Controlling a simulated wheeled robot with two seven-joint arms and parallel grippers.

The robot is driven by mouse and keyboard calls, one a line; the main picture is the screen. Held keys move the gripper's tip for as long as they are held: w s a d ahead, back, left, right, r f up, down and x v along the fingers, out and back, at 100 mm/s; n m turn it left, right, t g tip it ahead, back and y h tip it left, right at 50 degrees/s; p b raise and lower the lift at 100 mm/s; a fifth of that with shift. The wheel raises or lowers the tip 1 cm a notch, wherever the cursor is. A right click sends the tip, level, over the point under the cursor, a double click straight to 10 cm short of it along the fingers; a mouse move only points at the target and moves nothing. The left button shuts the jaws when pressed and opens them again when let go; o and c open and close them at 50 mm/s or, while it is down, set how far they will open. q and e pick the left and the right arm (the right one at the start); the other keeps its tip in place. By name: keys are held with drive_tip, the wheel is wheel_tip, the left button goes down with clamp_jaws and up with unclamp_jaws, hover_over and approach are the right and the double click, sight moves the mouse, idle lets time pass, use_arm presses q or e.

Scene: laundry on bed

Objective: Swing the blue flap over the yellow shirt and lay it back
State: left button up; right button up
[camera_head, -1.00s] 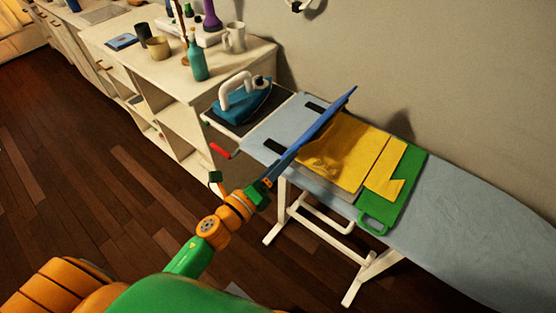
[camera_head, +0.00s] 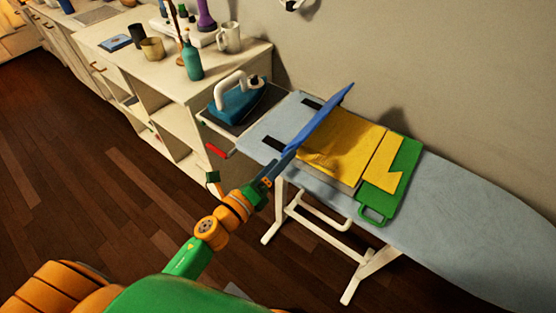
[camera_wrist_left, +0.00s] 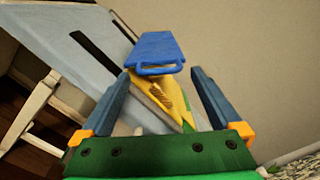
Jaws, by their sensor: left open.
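The blue flap (camera_head: 325,118) stands raised on edge at the left side of the yellow shirt (camera_head: 343,153). In the left wrist view the flap (camera_wrist_left: 157,47) lies beyond my fingertips, with its handle loop facing me. The shirt lies on the folding board, its right part over the green flap (camera_head: 407,166); part of it (camera_wrist_left: 150,92) shows between my fingers. My left gripper (camera_head: 287,160) is open at the near lower end of the blue flap. In the wrist view its fingers (camera_wrist_left: 160,78) are wide apart with nothing gripped. My right gripper is not in view.
The pale blue ironing board (camera_head: 460,215) has clear room to the right. A teal iron (camera_head: 235,103) rests at its left end. A white shelf unit (camera_head: 185,80) with a bottle and mugs stands behind left. The wall is close behind the board.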

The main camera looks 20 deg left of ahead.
use_arm(q)
drive_tip(key=b+v, duration=0.2)
drive_tip(key=v, duration=0.5)
drive_tip(key=shift+r, duration=0.15)
drive_tip(key=s+a+f+n+g+y, duration=0.25)
drive_tip(key=f+n, duration=0.35)
drive_tip(key=f, duration=0.4)
drive_tip(key=s+a+f+n+g+y, duration=0.1)
drive_tip(key=s+f+n+g, duration=0.3)
drive_tip(key=f, duration=0.6)
drive_tip(key=s+a+f+n+g+y, duration=0.2)
drive_tip(key=s+f+n, duration=0.1)
drive_tip(key=f+n, duration=0.55)
drive_tip(key=s+f+n+g, duration=0.3)
drive_tip(key=s+f+n, duration=0.1)
drive_tip(key=s, duration=0.5)
drive_tip(key=s+f+n+g, duration=0.4)
drive_tip(key=s+f, duration=0.3)
drive_tip(key=s, duration=0.2)
drive_tip(key=shift+s+d+f+y, duration=0.3)
drive_tip(key=shift+d+y, duration=0.05)
drive_tip(key=shift+d, duration=0.1)
